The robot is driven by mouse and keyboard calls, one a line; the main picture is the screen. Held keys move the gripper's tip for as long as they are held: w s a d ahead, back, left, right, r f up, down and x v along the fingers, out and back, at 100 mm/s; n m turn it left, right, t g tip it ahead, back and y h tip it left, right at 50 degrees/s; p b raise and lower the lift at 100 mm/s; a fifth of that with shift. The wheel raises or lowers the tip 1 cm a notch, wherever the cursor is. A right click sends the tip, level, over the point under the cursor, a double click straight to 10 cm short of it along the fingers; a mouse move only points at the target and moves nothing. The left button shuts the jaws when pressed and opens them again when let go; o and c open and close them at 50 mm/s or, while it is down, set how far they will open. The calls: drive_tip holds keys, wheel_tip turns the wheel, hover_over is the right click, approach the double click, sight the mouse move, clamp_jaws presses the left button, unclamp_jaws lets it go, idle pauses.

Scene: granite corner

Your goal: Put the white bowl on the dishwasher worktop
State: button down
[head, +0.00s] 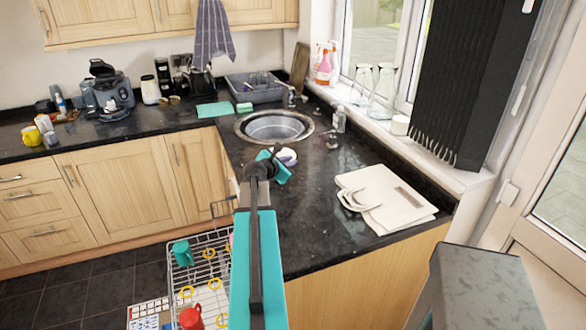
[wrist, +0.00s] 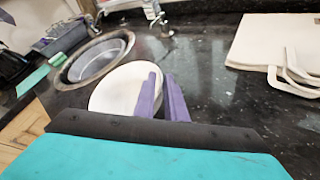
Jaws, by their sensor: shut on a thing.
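The white bowl (head: 290,160) shows small in the head view, at the far end of my arm and just in front of the sink. In the wrist view the bowl (wrist: 115,90) is a pale round shape, seen tilted. My gripper (wrist: 162,82) has its purple fingers shut on the bowl's right rim. In the head view my gripper (head: 282,154) is partly hidden by its teal wrist. The black granite worktop (head: 310,215) lies under and around the bowl. I cannot tell whether the bowl touches it.
A round sink (head: 272,127) is behind the bowl. A folded cream bag (head: 385,197) lies to the right on the worktop. An open dishwasher rack (head: 205,265) with cups is below at the left. Clear granite lies between the bowl and bag.

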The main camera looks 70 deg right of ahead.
drive_tip(key=shift+s+d+f+p, duration=0.25)
drive_tip(key=shift+f+p, duration=0.05)
drive_tip(key=shift+f, duration=0.2)
drive_tip(key=shift+s+d+f+p, duration=0.2)
drive_tip(key=shift+s+f+p, duration=0.05)
drive_tip(key=shift+f, duration=1)
drive_tip(key=c, duration=1.8)
unclamp_jaws()
drive_tip(key=shift+a, duration=0.25)
